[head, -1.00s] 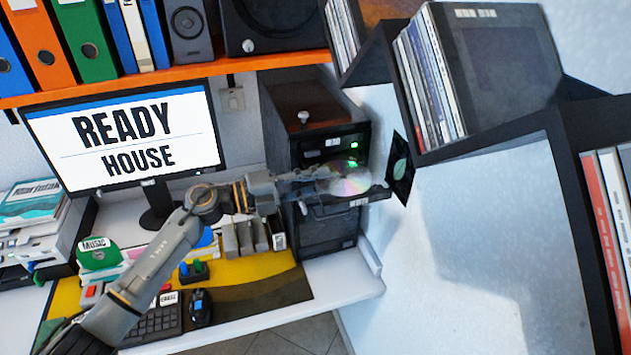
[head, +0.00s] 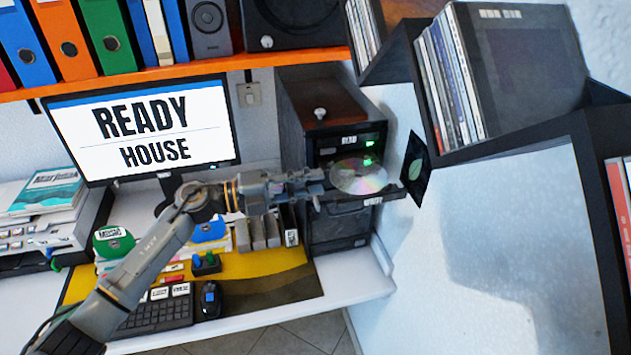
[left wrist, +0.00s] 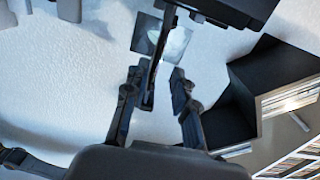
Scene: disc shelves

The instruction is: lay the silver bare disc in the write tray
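The silver bare disc (head: 358,177) lies flat over the pulled-out lower tray (head: 366,204) of the dark drive tower, whose front label seems to read WRITE. Its shiny face shows almost whole. My left gripper (head: 318,182) is just left of the disc, at the tray's left side. In the left wrist view my left gripper (left wrist: 156,78) has its fingers apart, with a thin dark strip, likely the tray edge-on, running between them. The disc cannot be made out there. My right gripper is out of view.
The tower's upper slot with a READ label (head: 349,141) is above the tray. A dark leaf card (head: 415,168) is on the wall right of the tray. Disc shelves (head: 520,70) jut out at the upper right. A monitor (head: 145,130) and keyboard (head: 155,314) are on the left.

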